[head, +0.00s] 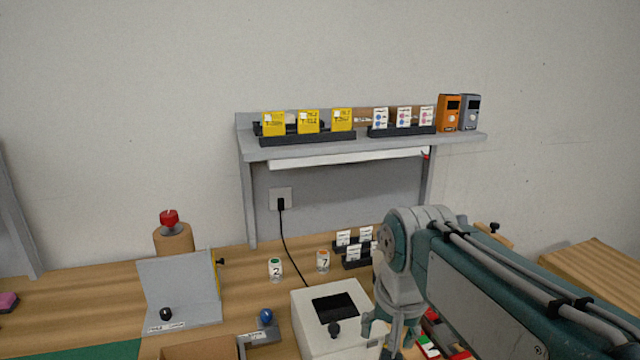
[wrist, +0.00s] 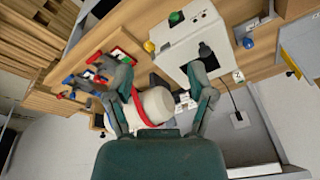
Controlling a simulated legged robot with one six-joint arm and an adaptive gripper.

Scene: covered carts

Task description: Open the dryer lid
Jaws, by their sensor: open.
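The dryer appears to be the white box (head: 312,335) at the bottom centre of the head view. Its top has a dark square panel and a black knob (head: 334,328); the lid looks closed. The box also shows at the top of the wrist view (wrist: 178,50), with a dark patch near my right finger. My gripper (head: 385,328) is beside the right side of the box in the head view. In the wrist view my gripper (wrist: 160,76) has its fingers spread wide. A white rounded object with a red band (wrist: 155,104) shows between them; contact cannot be told.
Behind the box stand two numbered cups (head: 275,269) and a card rack (head: 358,252). A grey shelf (head: 300,150) spans the back. A blue-knobbed item (head: 265,316) and an angled grey stand (head: 178,290) are left. Red and green items (head: 430,345) lie right.

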